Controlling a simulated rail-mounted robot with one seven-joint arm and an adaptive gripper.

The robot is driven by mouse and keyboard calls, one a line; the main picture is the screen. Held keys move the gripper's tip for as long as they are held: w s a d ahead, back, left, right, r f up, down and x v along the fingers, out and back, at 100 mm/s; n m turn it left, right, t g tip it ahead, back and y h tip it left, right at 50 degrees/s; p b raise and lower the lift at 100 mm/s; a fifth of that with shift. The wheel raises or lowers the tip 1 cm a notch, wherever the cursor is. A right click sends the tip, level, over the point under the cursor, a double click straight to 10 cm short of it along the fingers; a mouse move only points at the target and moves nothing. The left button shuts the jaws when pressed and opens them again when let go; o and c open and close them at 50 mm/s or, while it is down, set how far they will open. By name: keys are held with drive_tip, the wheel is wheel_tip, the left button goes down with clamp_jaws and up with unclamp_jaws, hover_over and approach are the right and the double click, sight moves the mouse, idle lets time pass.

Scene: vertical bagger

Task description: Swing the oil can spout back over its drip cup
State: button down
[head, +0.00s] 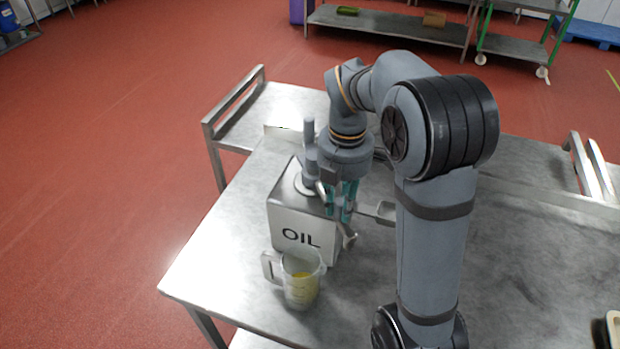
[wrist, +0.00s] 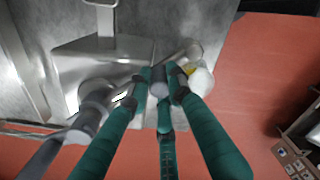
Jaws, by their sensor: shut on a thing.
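The oil can (head: 300,230) is a metal box marked OIL, standing on the steel table with a grey pump (head: 309,155) on top. My gripper (head: 340,212) is over the can's right side, its teal fingers shut on a grey grip on the spout. In the wrist view the fingers (wrist: 158,88) close around this grip (wrist: 158,89). The metal spout (head: 349,239) bends down at the can's front right corner, beside the jug; it also shows in the wrist view (wrist: 180,54). A small metal holder, apparently the drip cup (head: 385,212), sticks out right of the can, apart from the spout tip.
A clear measuring jug (head: 302,280) with yellow oil stands in front of the can, near the table's front edge. The table (head: 500,260) is mostly bare to the right. A tan tray (head: 613,328) is partly in view at the lower right.

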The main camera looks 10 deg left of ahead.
drive_tip(key=w+d+n+p, duration=0.6)
drive_tip(key=w+n+p, duration=0.2)
drive_tip(key=w, duration=0.1)
drive_tip(key=shift+d+n, duration=0.25)
drive_tip(key=shift+n, duration=0.15)
drive_tip(key=c, duration=1.7)
unclamp_jaws()
drive_tip(key=shift+s+d, duration=0.1)
drive_tip(key=shift+c, duration=0.2)
drive_tip(key=o, duration=0.3)
drive_tip(key=shift+o, duration=0.2)
wheel_tip(320, 180, up, 5)
drive_tip(key=shift+r, duration=0.1)
